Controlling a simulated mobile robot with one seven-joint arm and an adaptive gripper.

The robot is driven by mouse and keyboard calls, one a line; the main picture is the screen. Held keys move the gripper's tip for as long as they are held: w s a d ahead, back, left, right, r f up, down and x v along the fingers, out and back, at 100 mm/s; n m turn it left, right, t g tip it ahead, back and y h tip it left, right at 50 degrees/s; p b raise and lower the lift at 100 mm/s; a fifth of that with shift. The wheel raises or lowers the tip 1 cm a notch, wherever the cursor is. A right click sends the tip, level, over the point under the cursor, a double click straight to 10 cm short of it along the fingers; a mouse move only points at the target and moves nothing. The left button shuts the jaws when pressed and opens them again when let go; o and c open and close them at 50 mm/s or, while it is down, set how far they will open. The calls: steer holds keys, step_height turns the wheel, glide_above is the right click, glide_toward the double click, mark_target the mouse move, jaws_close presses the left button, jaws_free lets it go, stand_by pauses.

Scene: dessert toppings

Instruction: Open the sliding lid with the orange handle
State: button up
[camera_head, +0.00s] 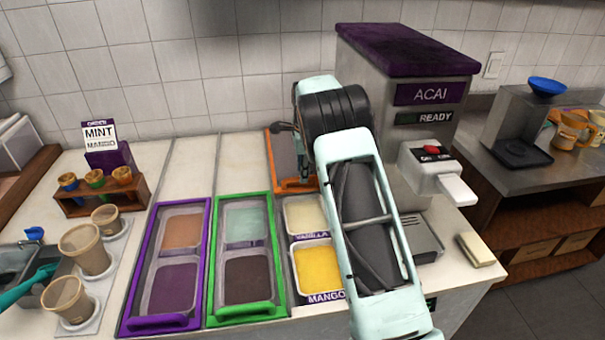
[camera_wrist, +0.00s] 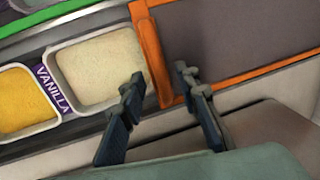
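The orange-framed lid (camera_head: 275,160) with a grey panel is at the back of the orange-side station, behind the vanilla and mango tubs, which lie uncovered. In the wrist view its orange handle (camera_wrist: 150,50) runs along the edge nearest the vanilla tub (camera_wrist: 98,68). My gripper (camera_wrist: 159,80) is open with its fingers on either side of the handle's near end. The left fingertip is over the vanilla tub and the right one over the grey panel. A gap shows between fingers and handle. In the head view my arm hides most of the gripper and part of the lid.
The mango tub (camera_head: 318,268) is in front of the vanilla. Green-framed (camera_head: 215,255) and purple-framed (camera_head: 140,270) lids stand left, also with toppings showing. The acai machine (camera_head: 400,80) rises to the right of my arm. Cups (camera_head: 85,250) stand at far left.

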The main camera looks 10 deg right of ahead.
step_height(320, 180, up, 10)
steer(key=s, duration=0.2)
steer(key=shift+s, duration=0.15)
